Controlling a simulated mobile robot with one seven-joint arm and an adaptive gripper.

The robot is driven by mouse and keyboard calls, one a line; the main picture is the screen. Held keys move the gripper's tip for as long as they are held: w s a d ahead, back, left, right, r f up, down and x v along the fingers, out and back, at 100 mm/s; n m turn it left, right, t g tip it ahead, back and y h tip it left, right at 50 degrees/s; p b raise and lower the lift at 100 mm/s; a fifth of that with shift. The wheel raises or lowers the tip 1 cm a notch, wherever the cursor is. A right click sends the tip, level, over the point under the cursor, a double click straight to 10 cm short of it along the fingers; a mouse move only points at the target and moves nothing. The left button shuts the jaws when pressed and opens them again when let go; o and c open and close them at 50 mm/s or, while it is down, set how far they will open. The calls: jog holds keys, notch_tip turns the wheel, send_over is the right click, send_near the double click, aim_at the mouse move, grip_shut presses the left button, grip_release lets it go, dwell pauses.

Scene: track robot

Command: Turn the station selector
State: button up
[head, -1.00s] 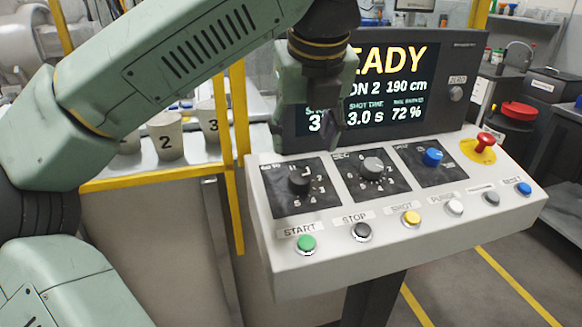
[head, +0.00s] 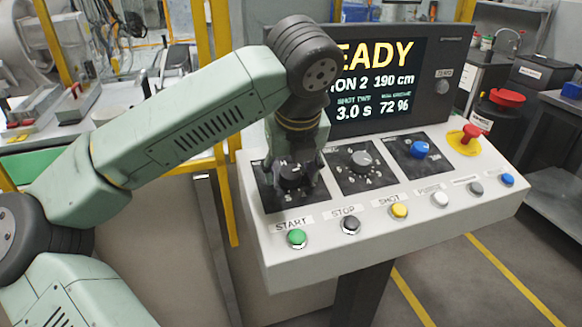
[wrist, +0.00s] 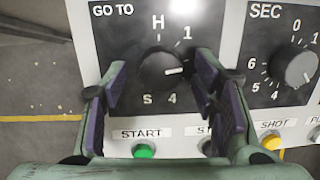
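The station selector is a black round knob (wrist: 160,70) on a dark "GO TO" plate marked H, 1, 4 and S; other marks are hidden by my finger. Its white pointer line aims to the right. In the head view, the knob (head: 291,178) is at the left of the sloped panel. My gripper (head: 293,170) is lowered over it from above. In the wrist view, the fingers of my gripper (wrist: 159,82) stand on either side of the knob, with a visible gap on each side. The gripper is open and holds nothing.
The "SEC" knob (wrist: 300,68) is just right of my right finger. A blue knob (head: 419,149) and a red button (head: 470,133) are further right. Start (head: 297,238) and several other buttons line the front edge. The screen (head: 375,80) stands behind, showing station 2.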

jog(key=c, duration=1.1)
jog(key=shift+m+b, duration=0.4)
jog(key=shift+b, duration=0.05)
jog(key=shift+f+m+b, duration=0.15)
jog(key=shift+m+b, duration=0.65)
jog(key=shift+m, duration=0.3)
jog(key=m+b, duration=0.1)
jog(key=m, duration=0.1)
jog(key=m+h, duration=0.1)
jog(key=m, duration=0.1)
jog(key=shift+w+a+m+g+b, duration=0.1)
jog(key=shift+a+m+g+b, duration=0.05)
jog(key=shift+m+g+b, duration=0.2)
jog(key=m, duration=0.4)
jog(key=shift+r, duration=0.25)
jog(key=shift+w+m+g+h, duration=0.1)
jog(key=shift+m+g+h, duration=0.3)
jog(key=shift+m, duration=1.65)
